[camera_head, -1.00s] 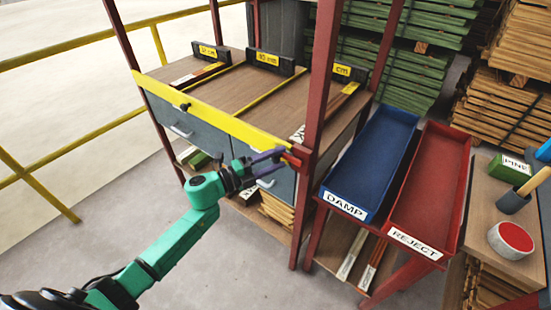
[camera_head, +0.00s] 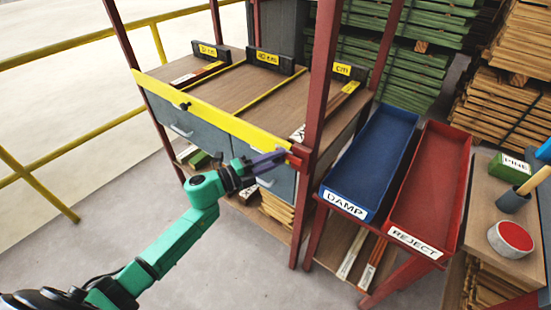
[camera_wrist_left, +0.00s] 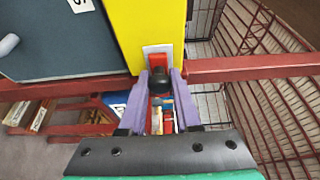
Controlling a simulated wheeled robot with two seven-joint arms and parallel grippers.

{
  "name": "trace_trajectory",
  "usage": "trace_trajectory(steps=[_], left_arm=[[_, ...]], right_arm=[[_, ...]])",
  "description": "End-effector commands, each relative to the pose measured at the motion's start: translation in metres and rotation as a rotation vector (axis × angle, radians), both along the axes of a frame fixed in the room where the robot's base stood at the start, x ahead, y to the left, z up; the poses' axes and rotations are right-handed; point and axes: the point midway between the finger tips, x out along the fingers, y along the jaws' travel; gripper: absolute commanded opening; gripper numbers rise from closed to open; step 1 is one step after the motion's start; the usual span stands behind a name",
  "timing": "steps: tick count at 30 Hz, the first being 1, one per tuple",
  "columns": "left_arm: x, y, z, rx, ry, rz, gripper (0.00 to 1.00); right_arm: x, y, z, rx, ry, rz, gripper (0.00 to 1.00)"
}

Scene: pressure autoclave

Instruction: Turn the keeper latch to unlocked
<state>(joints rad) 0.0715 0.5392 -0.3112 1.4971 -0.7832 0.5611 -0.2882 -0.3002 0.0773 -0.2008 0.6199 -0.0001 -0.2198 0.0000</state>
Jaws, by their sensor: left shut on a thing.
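The keeper latch (camera_head: 294,160) is a small red piece at the right end of the yellow bar (camera_head: 225,115), beside the dark red rack post. In the left wrist view the red latch (camera_wrist_left: 158,55) sits on a white plate, with a dark rounded end (camera_wrist_left: 158,82) pointing toward me. My left gripper (camera_head: 284,158) reaches in from the left. In the left wrist view its purple fingers (camera_wrist_left: 159,84) are shut on the latch's dark end, one on each side. The fingers hide part of the latch in the head view. My right gripper is not in view.
The yellow bar runs across the front of a wooden rack deck (camera_head: 235,90) above grey drawers. A blue DAMP tray (camera_head: 343,206) and a red REJECT tray (camera_head: 418,246) stand to the right. Open grey floor (camera_head: 250,270) lies in front.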

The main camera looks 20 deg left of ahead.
Motion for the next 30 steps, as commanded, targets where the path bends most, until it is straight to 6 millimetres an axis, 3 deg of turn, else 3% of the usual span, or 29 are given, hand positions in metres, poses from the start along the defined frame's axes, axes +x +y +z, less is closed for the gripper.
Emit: trace_trajectory(steps=[30], left_arm=[[0.0001, 0.0001, -0.0039, -0.04, 0.016, 0.001, 0.0]], right_arm=[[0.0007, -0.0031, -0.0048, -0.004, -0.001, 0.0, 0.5]])
